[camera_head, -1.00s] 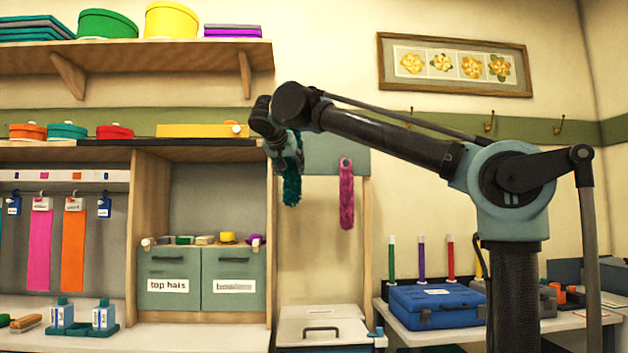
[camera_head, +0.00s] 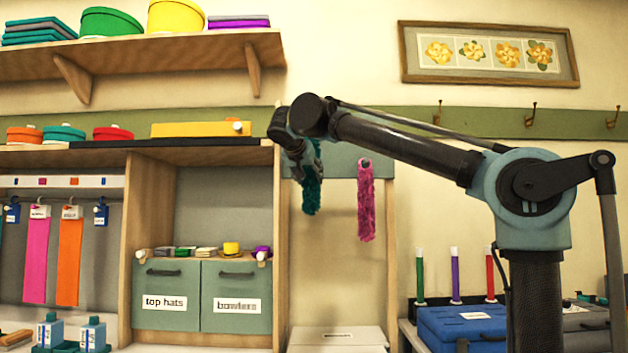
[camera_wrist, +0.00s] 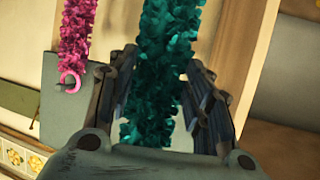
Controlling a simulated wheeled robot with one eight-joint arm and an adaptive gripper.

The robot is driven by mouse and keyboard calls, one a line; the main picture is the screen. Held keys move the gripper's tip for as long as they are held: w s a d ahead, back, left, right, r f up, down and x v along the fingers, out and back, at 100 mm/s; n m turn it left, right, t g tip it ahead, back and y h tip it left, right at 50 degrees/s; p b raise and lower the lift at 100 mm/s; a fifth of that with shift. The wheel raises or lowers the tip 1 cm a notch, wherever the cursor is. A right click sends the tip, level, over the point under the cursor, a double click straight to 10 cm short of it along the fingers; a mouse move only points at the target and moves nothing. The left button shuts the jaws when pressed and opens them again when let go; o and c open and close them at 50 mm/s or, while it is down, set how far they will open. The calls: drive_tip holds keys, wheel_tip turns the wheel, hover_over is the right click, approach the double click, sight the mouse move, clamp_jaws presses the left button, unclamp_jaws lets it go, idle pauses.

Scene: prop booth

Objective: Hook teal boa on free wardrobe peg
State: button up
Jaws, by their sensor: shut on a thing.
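My gripper (camera_head: 303,165) is at the left part of the grey-green peg panel (camera_head: 340,162), shut on the fluffy teal boa (camera_head: 312,192). The boa hangs down below the gripper, to the left of the pink boa (camera_head: 366,205). In the wrist view, the teal boa (camera_wrist: 160,75) runs between the two fingers, with the panel (camera_wrist: 65,125) behind at left. The pink boa (camera_wrist: 78,30) hangs by its ring on the panel. The free peg is not visible; my gripper covers part of the panel, and I cannot tell whether the teal boa touches it.
A wooden cabinet (camera_head: 275,240) stands just left of the gripper, with a shelf (camera_head: 225,50) above it. A wall rail with hooks (camera_head: 530,114) runs at right. A white lidded box (camera_head: 338,338) is below, and a blue case (camera_head: 462,325) is at lower right.

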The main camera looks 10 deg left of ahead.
drive_tip(key=shift+w+d, duration=0.3)
drive_tip(key=shift+d, duration=0.05)
drive_tip(key=w+a+f, duration=0.1)
drive_tip(key=w+a, duration=0.1)
drive_tip(key=w, duration=0.7)
drive_tip(key=shift+w+a+f, duration=0.15)
drive_tip(key=shift+w+f, duration=0.05)
drive_tip(key=shift+f, duration=0.1)
idle(1.1)
idle(0.7)
